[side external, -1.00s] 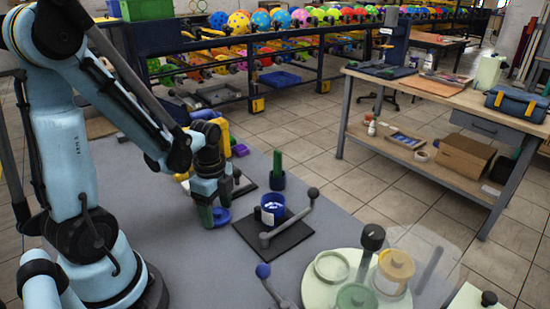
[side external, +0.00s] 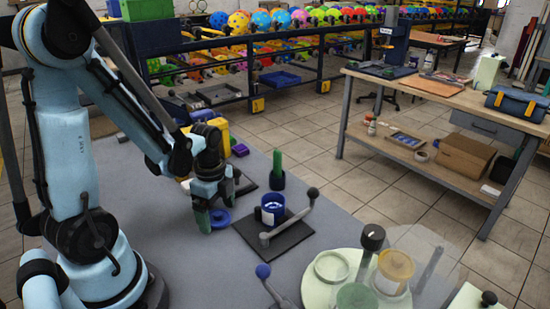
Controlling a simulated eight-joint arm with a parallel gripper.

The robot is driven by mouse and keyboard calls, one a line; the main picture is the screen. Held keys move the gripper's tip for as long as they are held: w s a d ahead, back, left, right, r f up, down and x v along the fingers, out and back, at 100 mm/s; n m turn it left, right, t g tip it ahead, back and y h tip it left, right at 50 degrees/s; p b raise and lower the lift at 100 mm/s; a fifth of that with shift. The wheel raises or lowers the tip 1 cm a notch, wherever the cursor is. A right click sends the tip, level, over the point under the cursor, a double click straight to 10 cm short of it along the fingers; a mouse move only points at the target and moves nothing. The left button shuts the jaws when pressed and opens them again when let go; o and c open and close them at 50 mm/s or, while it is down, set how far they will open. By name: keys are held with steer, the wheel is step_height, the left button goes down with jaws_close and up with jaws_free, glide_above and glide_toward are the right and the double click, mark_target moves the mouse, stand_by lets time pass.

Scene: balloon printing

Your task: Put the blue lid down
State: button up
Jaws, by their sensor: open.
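The blue lid (side external: 220,218) lies flat on the grey table, left of the blue jar. My gripper (side external: 210,212) is right at the lid's left side, low over the table, and is open. Its near finger covers part of the lid's left edge; whether it touches the lid I cannot tell. The open blue jar (side external: 272,209) with a white label stands upright on a dark plate (side external: 285,236) with a ball-ended lever.
A green cylinder in a dark holder (side external: 277,172) stands behind the jar. A pale round tray (side external: 318,287) with several jars is at the front right. The grey table (side external: 190,270) is clear in front of the lid.

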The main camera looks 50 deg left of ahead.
mark_target(217, 214)
steer(key=shift+r, duration=6)
steer(key=w+d+r+n+t, duration=0.1)
steer(key=w+d+n+t, duration=0.3)
steer(key=d+n+t, duration=0.3)
steer(key=d+n, duration=0.3)
steer(key=n, duration=0.2)
steer(key=shift+r+n, duration=0.3)
